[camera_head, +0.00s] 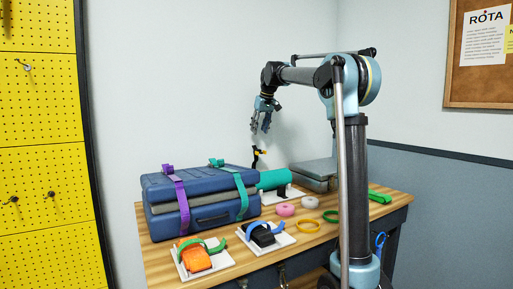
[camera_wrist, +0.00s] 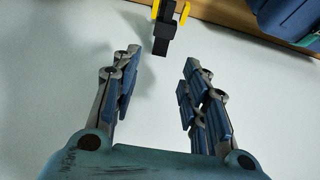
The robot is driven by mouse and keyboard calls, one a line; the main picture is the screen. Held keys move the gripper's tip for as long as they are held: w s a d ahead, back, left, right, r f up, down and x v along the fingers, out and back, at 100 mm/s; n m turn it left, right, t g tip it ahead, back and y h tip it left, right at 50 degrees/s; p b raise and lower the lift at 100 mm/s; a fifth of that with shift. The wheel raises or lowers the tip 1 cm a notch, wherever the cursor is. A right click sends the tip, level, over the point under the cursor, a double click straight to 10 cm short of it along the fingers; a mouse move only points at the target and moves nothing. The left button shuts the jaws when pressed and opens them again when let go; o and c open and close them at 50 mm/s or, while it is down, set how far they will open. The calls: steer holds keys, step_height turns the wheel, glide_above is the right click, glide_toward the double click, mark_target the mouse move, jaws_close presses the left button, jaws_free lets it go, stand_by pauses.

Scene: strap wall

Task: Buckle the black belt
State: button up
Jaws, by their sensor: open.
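A small black piece with yellow parts (camera_head: 257,155) stands out near the wall behind the table; it also shows in the wrist view as a black tab with yellow sides (camera_wrist: 163,35). I cannot tell whether it is part of the black belt. My gripper (camera_head: 264,125) is open and empty, pointing down just above it. In the wrist view its fingers (camera_wrist: 160,88) are spread, with the black tab ahead of the gap, apart from both. A black block under a blue strap (camera_head: 262,235) sits on a white plate at the table's front.
A blue suitcase (camera_head: 200,197) with purple and teal straps stands on the wooden table (camera_head: 240,262). A teal roll (camera_head: 273,179), grey case (camera_head: 315,172), coloured rings (camera_head: 307,225) and an orange block (camera_head: 196,258) are around it. The wall above is clear.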

mark_target(255, 147)
steer(key=x, duration=0.9)
steer(key=shift+w+a+f, duration=0.1)
steer(key=shift+a+f, duration=0.05)
steer(key=shift+f, duration=0.1)
jaws_close()
